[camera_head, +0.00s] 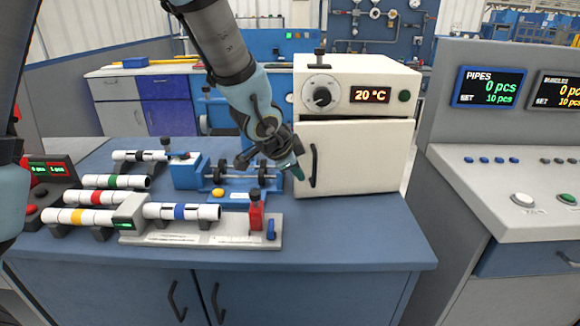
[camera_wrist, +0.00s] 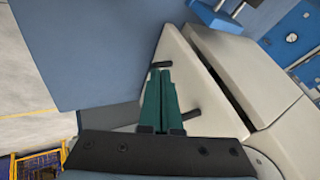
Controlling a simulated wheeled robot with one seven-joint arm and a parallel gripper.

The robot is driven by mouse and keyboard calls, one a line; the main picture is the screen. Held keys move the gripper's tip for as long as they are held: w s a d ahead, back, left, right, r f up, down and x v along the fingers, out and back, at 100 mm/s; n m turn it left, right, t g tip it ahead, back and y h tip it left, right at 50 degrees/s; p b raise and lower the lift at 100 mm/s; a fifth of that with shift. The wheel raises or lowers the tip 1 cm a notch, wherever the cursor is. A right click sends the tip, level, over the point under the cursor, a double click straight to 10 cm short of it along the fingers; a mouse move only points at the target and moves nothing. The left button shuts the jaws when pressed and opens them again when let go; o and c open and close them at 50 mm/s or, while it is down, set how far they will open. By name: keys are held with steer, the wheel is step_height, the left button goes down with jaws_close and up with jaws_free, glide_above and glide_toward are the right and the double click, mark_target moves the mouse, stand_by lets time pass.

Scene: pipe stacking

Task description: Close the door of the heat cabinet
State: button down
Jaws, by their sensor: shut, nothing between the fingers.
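The heat cabinet (camera_head: 335,65) stands at the back right of the bench, its display reading 20 °C. Its cream door (camera_head: 365,160) faces me and looks nearly flush in the head view. The wrist view shows a dark gap between the door (camera_wrist: 176,50) and the cabinet body (camera_wrist: 235,60); I cannot tell if the door is fully shut. The black handle (camera_head: 313,165) is on the door's left side. My gripper (camera_head: 298,172) is shut and empty, its teal fingers just left of the handle. In the wrist view, the fingers (camera_wrist: 160,75) hide part of the handle; contact is unclear.
Left of the cabinet are a blue roller fixture (camera_head: 240,185) and a grey pipe station (camera_head: 185,235). Several white pipes with coloured bands, including one with a red band (camera_head: 97,197), lie at the left. The bench front right (camera_head: 350,235) is clear. A grey console (camera_head: 500,140) stands right.

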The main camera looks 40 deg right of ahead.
steer(key=shift+w+d+f+p, duration=0.1)
steer(key=shift+w+d+p, duration=0.55)
steer(key=shift+w, duration=0.2)
steer(key=shift+w+d+p, duration=0.5)
steer(key=shift+w+p, duration=0.15)
steer(key=shift+w, duration=0.2)
steer(key=shift+m, duration=0.4)
steer(key=w+p, duration=0.1)
steer(key=w+d+p, duration=0.1)
steer(key=p, duration=0.1)
steer(key=w+d+p, duration=0.1)
steer(key=w, duration=0.1)
steer(key=shift+d+r+p, duration=0.1)
steer(key=shift+r+p, duration=0.1)
steer(key=shift+p, duration=0.2)
